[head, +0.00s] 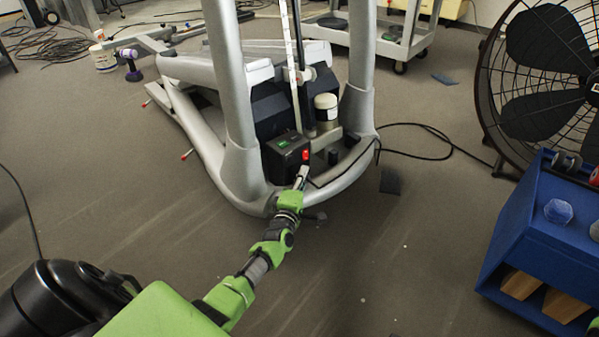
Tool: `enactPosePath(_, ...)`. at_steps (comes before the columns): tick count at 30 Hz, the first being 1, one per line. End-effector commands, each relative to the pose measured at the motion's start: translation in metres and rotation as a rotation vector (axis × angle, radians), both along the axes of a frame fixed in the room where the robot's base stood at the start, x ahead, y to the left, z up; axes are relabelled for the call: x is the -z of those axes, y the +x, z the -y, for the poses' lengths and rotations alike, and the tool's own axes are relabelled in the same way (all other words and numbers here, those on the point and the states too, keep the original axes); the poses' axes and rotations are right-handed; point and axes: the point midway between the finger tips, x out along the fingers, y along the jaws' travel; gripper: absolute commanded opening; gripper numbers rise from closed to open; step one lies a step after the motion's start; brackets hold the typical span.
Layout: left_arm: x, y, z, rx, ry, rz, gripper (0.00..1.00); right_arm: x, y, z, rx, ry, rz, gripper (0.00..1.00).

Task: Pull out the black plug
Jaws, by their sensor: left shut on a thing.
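My left gripper (301,177) reaches from the lower left to the base of the grey elliptical machine (240,172). It is shut at the lower right front of a small black box (285,155) with a green label and a red part (305,155). The black plug is mostly hidden by the fingers, which are closed on it. I cannot tell whether it is still seated in the box. A black cable (345,172) runs from beside the fingertips along the curved frame, then right across the floor.
A large black fan (545,75) stands at the right, above a blue box (550,225). A white cart (405,45) stands behind the machine. A purple and black tool (131,65) and a white tub (103,58) are at the back left. The floor in front is mostly clear.

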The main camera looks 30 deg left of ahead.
Motion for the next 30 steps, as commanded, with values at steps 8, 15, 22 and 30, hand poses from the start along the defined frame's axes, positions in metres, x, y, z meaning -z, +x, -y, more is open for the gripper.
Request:
enactPosePath(8,0.002,-0.001,0.006,0.005,0.002,-0.002,0.24,-0.001,-0.002,0.0,-0.001,0.0,0.008,0.4)
enactPosePath(15,0.001,-0.001,0.004,0.004,0.002,-0.001,0.24,-0.001,-0.003,0.0,-0.001,0.0,0.008,0.4)
enactPosePath(22,0.002,-0.007,0.006,0.003,0.0,-0.001,0.24,-0.002,-0.003,0.001,-0.001,0.003,0.01,0.4)
enactPosePath(30,0.003,-0.045,0.018,0.003,-0.001,-0.002,0.24,-0.002,-0.003,0.0,-0.001,0.001,0.009,0.4)
